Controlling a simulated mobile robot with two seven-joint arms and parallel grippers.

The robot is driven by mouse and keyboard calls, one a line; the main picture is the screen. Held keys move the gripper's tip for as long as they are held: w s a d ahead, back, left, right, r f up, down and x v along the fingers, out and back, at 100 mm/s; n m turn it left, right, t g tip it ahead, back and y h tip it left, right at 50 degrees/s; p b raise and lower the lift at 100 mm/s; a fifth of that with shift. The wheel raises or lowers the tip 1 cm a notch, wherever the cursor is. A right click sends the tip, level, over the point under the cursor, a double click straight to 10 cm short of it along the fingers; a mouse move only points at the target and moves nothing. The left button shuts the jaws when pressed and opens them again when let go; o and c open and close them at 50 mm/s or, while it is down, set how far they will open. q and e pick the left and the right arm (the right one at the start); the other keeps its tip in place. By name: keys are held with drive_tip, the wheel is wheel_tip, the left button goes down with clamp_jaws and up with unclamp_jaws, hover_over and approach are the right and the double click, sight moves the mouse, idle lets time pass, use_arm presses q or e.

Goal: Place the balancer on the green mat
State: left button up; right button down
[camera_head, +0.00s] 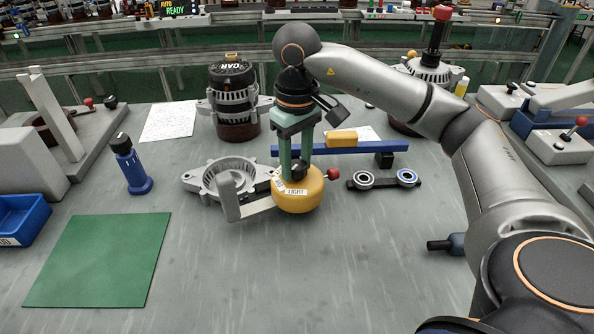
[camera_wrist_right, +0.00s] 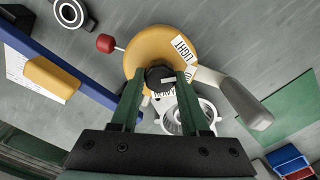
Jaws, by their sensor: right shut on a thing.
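The balancer is a yellow round body (camera_head: 305,196) with a LIGHT label, a red knob and a grey lever. It is near the middle of the workbench and also shows in the wrist view (camera_wrist_right: 150,48). My right gripper (camera_head: 297,168) comes down from above, shut on its dark top knob (camera_wrist_right: 160,77). I cannot tell whether the balancer touches the bench. The green mat (camera_head: 100,260) lies flat and empty at the front left. It also shows in the wrist view (camera_wrist_right: 288,108). My left gripper is not in view.
A grey ring housing (camera_head: 208,180) lies just left of the balancer. A blue bar (camera_head: 345,149) with a yellow block and a black plate with two bearings (camera_head: 383,180) are behind and right. A blue upright tool (camera_head: 130,165) stands behind the mat. A blue bin (camera_head: 22,219) is left.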

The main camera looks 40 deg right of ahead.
drive_tip(key=shift+f, duration=1.15)
drive_tip(key=shift+f, duration=0.15)
drive_tip(key=c, duration=0.8)
unclamp_jaws()
drive_tip(key=shift+s+f, duration=0.1)
drive_tip(key=shift+c, duration=0.2)
drive_tip(key=o, duration=0.4)
drive_tip(key=shift+o, duration=0.2)
